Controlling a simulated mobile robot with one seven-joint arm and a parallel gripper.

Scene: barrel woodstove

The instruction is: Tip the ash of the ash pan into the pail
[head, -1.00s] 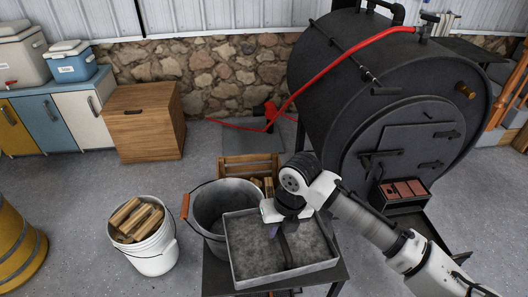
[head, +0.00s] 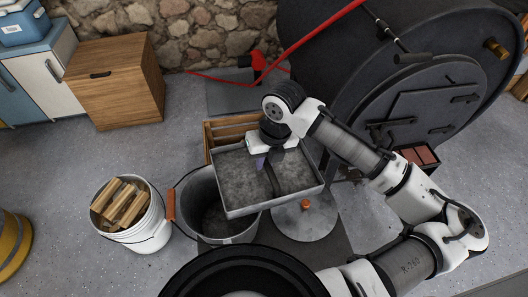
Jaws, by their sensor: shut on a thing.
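The ash pan (head: 230,211) is a shallow rectangular metal tray with grey ash (head: 238,172) across its floor. My gripper (head: 266,162) is over the pan, shut on the dark handle bar that crosses its middle; the fingertips are partly hidden. The pan hangs raised and looks roughly level. The grey metal pail (head: 190,195) stands just left of and below it, with its wooden bail grip (head: 170,205) at the left. The pan covers the pail's right part from view; I cannot tell whether they touch. The pail's visible inside is dark grey.
A white bucket (head: 150,230) of split logs stands at left. A wooden crate (head: 212,132) is behind. The black barrel stove (head: 430,65) rises at right.

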